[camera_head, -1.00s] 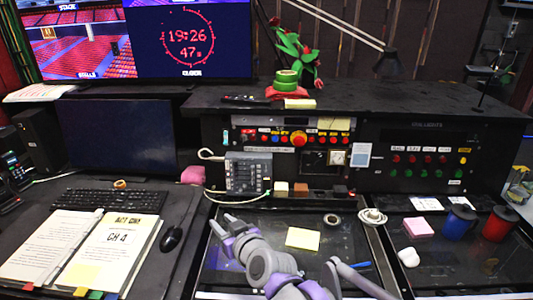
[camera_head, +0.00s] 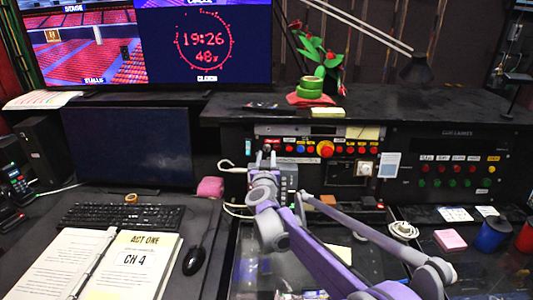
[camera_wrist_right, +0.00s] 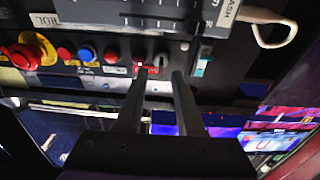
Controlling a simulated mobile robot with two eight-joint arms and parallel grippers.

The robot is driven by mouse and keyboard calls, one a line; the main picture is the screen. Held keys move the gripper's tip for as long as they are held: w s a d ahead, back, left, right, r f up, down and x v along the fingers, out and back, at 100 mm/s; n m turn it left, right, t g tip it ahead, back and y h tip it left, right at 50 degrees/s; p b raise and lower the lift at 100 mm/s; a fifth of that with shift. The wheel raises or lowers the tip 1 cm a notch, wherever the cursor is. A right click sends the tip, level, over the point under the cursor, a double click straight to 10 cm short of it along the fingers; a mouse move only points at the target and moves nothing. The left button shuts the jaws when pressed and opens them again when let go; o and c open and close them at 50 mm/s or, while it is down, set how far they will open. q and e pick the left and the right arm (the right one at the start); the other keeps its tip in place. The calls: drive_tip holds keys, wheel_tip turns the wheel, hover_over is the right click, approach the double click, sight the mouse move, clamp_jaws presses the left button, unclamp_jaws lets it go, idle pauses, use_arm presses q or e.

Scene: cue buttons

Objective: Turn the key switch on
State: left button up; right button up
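In the right wrist view, a small silver knob that looks like the key switch (camera_wrist_right: 160,61) is on the black panel, beside a small lit red button (camera_wrist_right: 147,69). My right gripper (camera_wrist_right: 158,73) is open, its two fingers pointing at the panel with the knob showing between their tips. I cannot tell whether the fingers touch it. In the head view, my right gripper (camera_head: 266,153) is up at the left end of the button row and hides the switch there. My left gripper is not in view.
A red emergency button (camera_head: 325,149) and blue and red buttons sit along the same row. A grey intercom box (camera_head: 290,180) stands just below, partly behind my arm. Its cable loops at the left. A black desk shelf (camera_head: 380,105) overhangs the panel.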

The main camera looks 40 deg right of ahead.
drive_tip(key=shift+x, duration=0.95)
drive_tip(key=shift+c, duration=0.2)
clamp_jaws()
